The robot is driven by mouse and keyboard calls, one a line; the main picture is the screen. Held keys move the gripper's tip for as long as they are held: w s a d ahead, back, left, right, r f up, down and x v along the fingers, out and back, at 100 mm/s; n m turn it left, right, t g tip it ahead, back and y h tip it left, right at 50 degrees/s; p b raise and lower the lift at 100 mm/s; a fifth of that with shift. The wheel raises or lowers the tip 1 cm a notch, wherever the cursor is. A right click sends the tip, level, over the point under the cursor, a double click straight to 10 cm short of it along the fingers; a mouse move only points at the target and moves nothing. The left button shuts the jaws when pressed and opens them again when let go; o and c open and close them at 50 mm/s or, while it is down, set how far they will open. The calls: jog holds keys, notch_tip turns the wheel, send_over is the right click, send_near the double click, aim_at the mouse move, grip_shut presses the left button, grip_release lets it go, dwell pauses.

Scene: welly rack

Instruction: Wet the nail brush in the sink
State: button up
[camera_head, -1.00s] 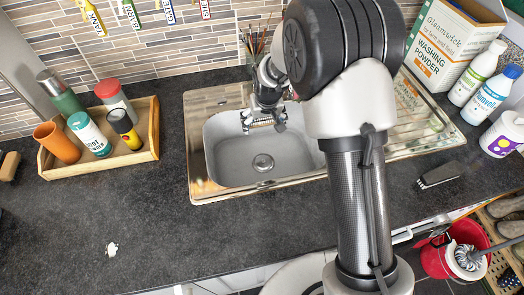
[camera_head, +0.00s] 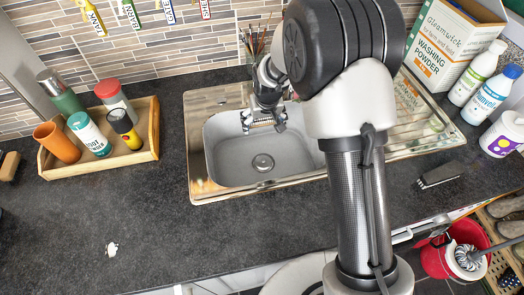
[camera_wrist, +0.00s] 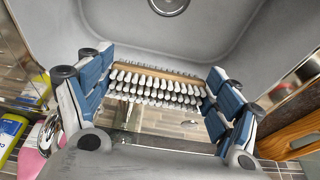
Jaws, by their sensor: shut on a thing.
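The nail brush (camera_wrist: 155,88) has a pale wooden body and rows of white bristles. My gripper (camera_head: 264,122) is shut on it, with the blue finger pads at the brush's two ends in the wrist view. The brush is held over the back part of the grey sink basin (camera_head: 232,168), inside the basin's outline. The drain (camera_head: 262,163) is in front of it in the head view and also shows at the top of the wrist view (camera_wrist: 168,4). I cannot see any running water, and my arm hides the right part of the sink.
A wooden tray (camera_head: 98,166) with bottles and a cup stands left of the sink. A dark brush (camera_head: 440,175) lies on the counter at right. A washing powder box (camera_head: 455,40) and white bottles (camera_head: 480,75) stand behind it. The front-left counter is mostly clear.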

aim_at(263, 121)
dwell(0.3)
jog(key=shift+r+p, duration=1.35)
jog(key=shift+r, duration=0.7)
